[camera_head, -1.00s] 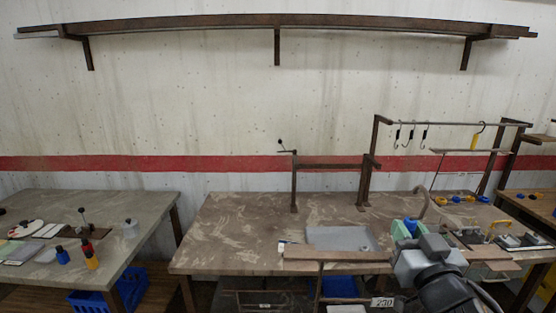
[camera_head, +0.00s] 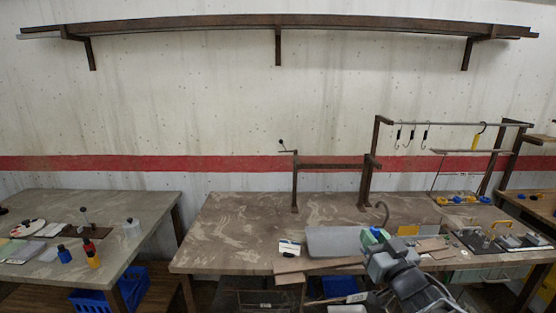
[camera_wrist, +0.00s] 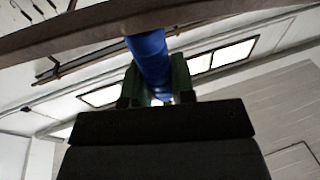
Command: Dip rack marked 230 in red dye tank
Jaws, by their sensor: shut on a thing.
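My gripper (camera_head: 375,237) is shut on a blue grip (camera_wrist: 150,60), which shows between its green pads in the wrist view. A brown bar (camera_wrist: 100,28) crosses just beyond the grip. In the head view a brown bar (camera_head: 320,266) reaches left from my gripper over the front edge of the middle table, and a grey hook (camera_head: 383,208) rises above the gripper. A small white label reading 230 (camera_head: 357,297) shows below, near the bottom edge. My arm hides part of the rack. I can make out no red dye tank in these views.
The middle table (camera_head: 240,225) carries a grey tray or plate (camera_head: 335,240), a white-labelled item (camera_head: 289,247) and tools at right. A dark stand (camera_head: 330,165) and a hook rail (camera_head: 450,123) rise behind. The left table (camera_head: 150,205) holds bottles. The middle table's left part is clear.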

